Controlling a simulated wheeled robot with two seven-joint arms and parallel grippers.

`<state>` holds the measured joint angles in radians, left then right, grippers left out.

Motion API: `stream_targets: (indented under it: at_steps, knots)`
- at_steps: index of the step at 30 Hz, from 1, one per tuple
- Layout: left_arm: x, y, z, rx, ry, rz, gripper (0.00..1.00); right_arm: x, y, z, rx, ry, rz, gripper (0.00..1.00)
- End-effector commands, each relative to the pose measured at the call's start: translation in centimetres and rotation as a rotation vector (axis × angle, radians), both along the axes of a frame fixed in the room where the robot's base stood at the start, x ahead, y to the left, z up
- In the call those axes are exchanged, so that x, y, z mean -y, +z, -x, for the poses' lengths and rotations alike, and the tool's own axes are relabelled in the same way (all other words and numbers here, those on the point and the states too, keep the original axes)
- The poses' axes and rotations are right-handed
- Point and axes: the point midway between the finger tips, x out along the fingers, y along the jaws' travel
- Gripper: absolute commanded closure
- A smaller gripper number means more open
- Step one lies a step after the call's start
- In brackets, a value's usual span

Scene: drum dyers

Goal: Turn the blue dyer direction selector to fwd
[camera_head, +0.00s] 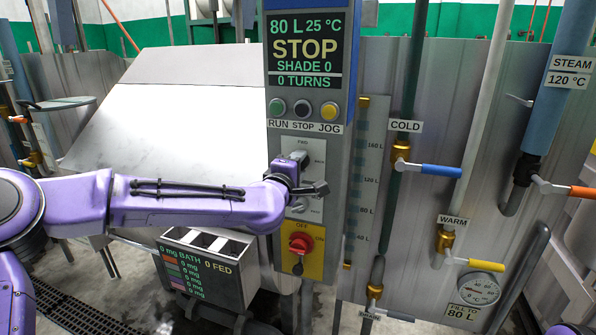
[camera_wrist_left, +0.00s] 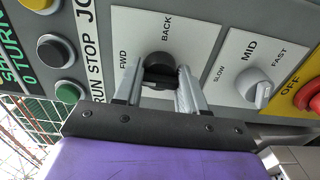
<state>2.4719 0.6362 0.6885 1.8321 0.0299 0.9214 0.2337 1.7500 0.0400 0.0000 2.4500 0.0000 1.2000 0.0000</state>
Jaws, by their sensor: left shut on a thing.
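The direction selector is a black knob (camera_wrist_left: 160,64) on a white plate (camera_wrist_left: 205,28) marked FWD and BACK in the left wrist view. My left gripper (camera_wrist_left: 161,75) has one finger on each side of the knob and is shut on it. The knob's pointing end is hidden, so I cannot tell which mark it faces. In the head view my left gripper (camera_head: 302,172) is at the panel (camera_head: 258,110) below the RUN, STOP and JOG buttons and hides most of the selector. The display (camera_head: 304,49) reads STOP and 0 TURNS. My right gripper is not in view.
Next to the selector is a grey speed knob (camera_wrist_left: 255,92) marked SLOW, MID, FAST. A red switch (camera_head: 301,243) on a yellow plate sits below. The dosing box (camera_head: 207,270) stands under my left arm. Pipes with a blue valve handle (camera_head: 441,170) are at right.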

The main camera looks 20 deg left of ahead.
Motion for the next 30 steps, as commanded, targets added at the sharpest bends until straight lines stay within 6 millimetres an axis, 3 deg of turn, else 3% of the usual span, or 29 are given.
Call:
stream_targets:
  at_steps: [18, 19, 21, 30]
  knots:
    - [0.08, -0.18, 0.02, -0.005, -0.002, 0.039, 0.90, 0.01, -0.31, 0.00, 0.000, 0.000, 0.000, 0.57]
    - [0.07, -0.18, 0.03, -0.005, -0.002, 0.039, 0.53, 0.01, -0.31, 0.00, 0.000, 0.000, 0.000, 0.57]
    - [0.07, -0.16, 0.02, -0.004, -0.002, 0.039, 0.34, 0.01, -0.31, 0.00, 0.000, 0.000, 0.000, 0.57]
    - [0.02, -0.09, 0.20, -0.002, -0.001, 0.038, 0.34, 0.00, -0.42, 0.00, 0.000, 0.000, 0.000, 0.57]
